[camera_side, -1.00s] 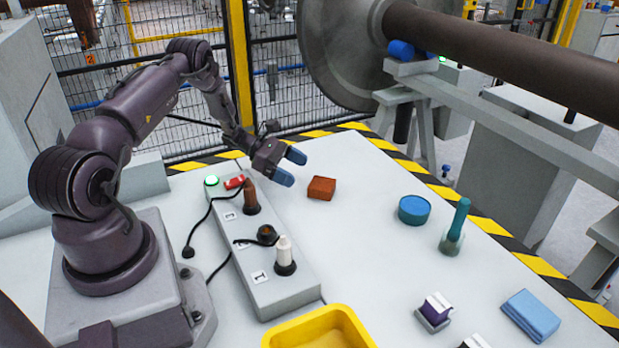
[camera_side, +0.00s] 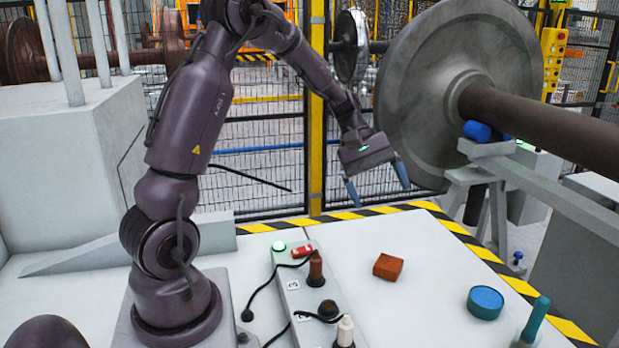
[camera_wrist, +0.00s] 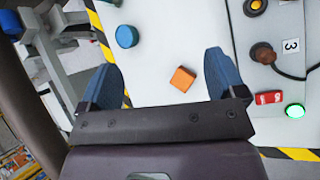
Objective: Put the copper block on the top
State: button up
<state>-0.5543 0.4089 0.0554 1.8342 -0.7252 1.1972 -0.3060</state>
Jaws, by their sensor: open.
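The copper block (camera_side: 388,266) is a small reddish-brown block lying alone on the white table. In the wrist view the copper block (camera_wrist: 182,79) looks orange and sits between my fingertips in the picture, nearer the right finger, but clearly beyond them. My gripper (camera_side: 378,184) is high above the back part of the table with its blue fingers spread and pointing down. Nothing is between them; the open gripper (camera_wrist: 163,78) also shows in the wrist view. The block stands in front of and below the gripper, with a clear gap.
The grey socket box (camera_side: 292,276) with plugs, cables and a lit green button is left of the block. A round blue tin (camera_side: 485,302) and a teal-handled tool (camera_side: 534,320) stand to the right. A large wheelset (camera_side: 450,85) is behind. The table around the block is clear.

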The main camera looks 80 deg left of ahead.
jog(key=s+d+r+m+t+y, duration=0.1)
jog(key=s+d+r+m+y, duration=0.2)
jog(key=s+d+m, duration=0.3)
jog(key=s+d+r+m+t+y, duration=0.1)
jog(key=s+d+r+m+y, duration=0.3)
jog(key=s, duration=0.7)
notch_tip(320, 180, up, 2)
jog(key=d+m, duration=0.2)
jog(key=m, duration=0.2)
jog(key=shift+d+r+m+t, duration=0.25)
jog(key=shift+m+t, duration=0.15)
